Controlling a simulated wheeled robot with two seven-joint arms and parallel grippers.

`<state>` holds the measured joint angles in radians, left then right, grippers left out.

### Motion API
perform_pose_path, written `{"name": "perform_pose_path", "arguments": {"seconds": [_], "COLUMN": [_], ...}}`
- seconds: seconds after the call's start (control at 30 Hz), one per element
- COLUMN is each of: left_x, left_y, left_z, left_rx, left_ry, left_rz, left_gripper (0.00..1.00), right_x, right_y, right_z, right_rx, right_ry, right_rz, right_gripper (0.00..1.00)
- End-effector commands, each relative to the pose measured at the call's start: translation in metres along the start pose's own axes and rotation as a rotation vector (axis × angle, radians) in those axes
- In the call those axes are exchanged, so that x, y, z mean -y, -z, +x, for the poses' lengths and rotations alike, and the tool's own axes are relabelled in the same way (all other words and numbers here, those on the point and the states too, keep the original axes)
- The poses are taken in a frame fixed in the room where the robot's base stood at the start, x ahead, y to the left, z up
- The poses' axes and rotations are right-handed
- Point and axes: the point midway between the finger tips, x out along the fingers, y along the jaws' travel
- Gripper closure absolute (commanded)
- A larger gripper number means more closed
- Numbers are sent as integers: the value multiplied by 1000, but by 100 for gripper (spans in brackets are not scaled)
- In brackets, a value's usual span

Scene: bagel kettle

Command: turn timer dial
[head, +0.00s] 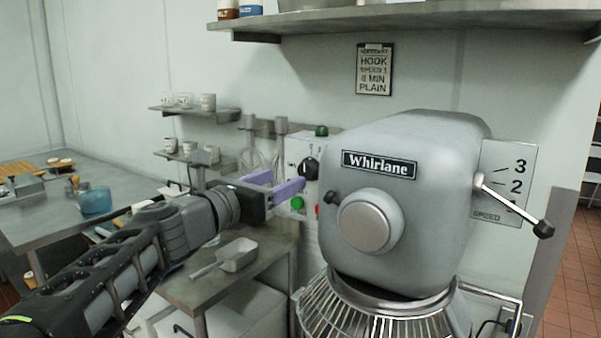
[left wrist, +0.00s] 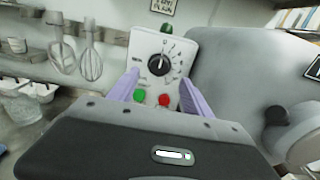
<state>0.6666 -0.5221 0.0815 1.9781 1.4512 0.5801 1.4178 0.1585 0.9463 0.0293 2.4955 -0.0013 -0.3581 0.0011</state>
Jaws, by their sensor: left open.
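The timer dial is a round black knob (head: 309,169) on a pale control panel (head: 294,154) on the wall, left of the grey mixer. In the left wrist view the dial (left wrist: 159,64) has a white pointer line and marks around it. A green button (left wrist: 139,96) and a red button (left wrist: 164,100) sit below it. My left gripper (head: 283,184) has two purple fingers, open and empty, in front of the panel. In the left wrist view the dial shows between and beyond the fingers (left wrist: 158,92). Contact with the dial cannot be seen. My right gripper is not in view.
The mixer (head: 400,190) stands close to the right of my left gripper, with a speed lever (head: 515,206) on its right side. Whisks (head: 250,150) hang left of the panel. A metal scoop (head: 238,255) lies on the counter below. A shelf (head: 400,20) runs above.

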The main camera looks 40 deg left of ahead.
Motion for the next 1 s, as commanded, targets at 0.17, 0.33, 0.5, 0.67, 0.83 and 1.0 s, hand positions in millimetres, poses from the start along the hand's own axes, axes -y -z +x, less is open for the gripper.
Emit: {"name": "perform_pose_path", "arguments": {"seconds": [0.17,0.33,0.5,0.67,0.83,1.0], "left_x": [0,0,0,0,0,0], "left_y": [1,1,0,0,0,0], "left_z": [23,50,68,72,72,72], "left_rx": [-2,-2,-1,0,0,0], "left_ry": [2,0,1,-1,-1,-1], "left_rz": [-2,-1,0,1,1,1], "left_gripper": [42,42,42,42,42,56], "right_x": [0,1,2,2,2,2], "right_y": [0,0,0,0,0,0], "right_z": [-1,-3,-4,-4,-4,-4], "right_rx": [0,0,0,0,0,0], "right_ry": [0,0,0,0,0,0], "right_rz": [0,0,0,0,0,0], "right_gripper": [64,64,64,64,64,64]}}
